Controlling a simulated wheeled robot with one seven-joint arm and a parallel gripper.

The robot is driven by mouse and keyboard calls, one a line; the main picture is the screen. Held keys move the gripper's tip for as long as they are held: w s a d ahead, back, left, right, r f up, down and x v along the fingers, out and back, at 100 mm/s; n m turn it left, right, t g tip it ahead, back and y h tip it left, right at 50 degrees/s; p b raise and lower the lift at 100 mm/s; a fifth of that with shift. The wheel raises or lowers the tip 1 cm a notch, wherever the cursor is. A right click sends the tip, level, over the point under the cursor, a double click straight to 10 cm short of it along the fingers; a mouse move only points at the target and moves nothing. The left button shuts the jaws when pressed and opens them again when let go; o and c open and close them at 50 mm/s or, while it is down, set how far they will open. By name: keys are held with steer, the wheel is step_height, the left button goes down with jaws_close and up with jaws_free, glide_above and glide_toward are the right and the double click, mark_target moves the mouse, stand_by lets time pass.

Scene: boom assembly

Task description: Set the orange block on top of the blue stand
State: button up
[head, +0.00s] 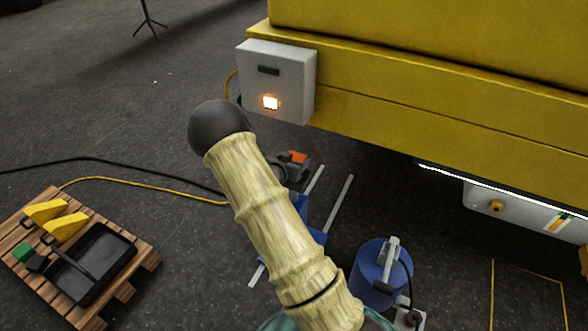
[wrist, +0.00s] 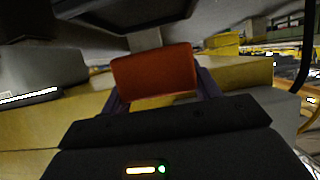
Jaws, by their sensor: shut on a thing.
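My gripper (wrist: 154,88) is shut on the orange block (wrist: 153,73), which sits between its two purplish fingers in the wrist view. In the head view a small part of the orange block (head: 297,157) shows just past my arm, beside the dark gripper parts (head: 288,172). The blue stand (head: 318,237) is on the floor with pale rails, and my arm hides much of it. In the head view the block appears above and beyond the visible blue part. I cannot tell its height over the stand.
A blue drum (head: 380,275) with a grey handle stands right of the stand. A wooden pallet (head: 146,262) with a black tray (head: 105,275) and yellow wedges is at lower left. A yellow structure (head: 440,110) with a white box (head: 280,85) overhangs behind. Cables cross the floor.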

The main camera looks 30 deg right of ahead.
steer(key=shift+f+b, duration=0.6)
steer(key=shift+f, duration=1.2)
steer(key=shift+f, duration=0.15)
steer(key=o, duration=1.1)
steer(key=shift+r, duration=0.2)
steer(key=p+v, duration=0.3)
steer(key=v, duration=0.9)
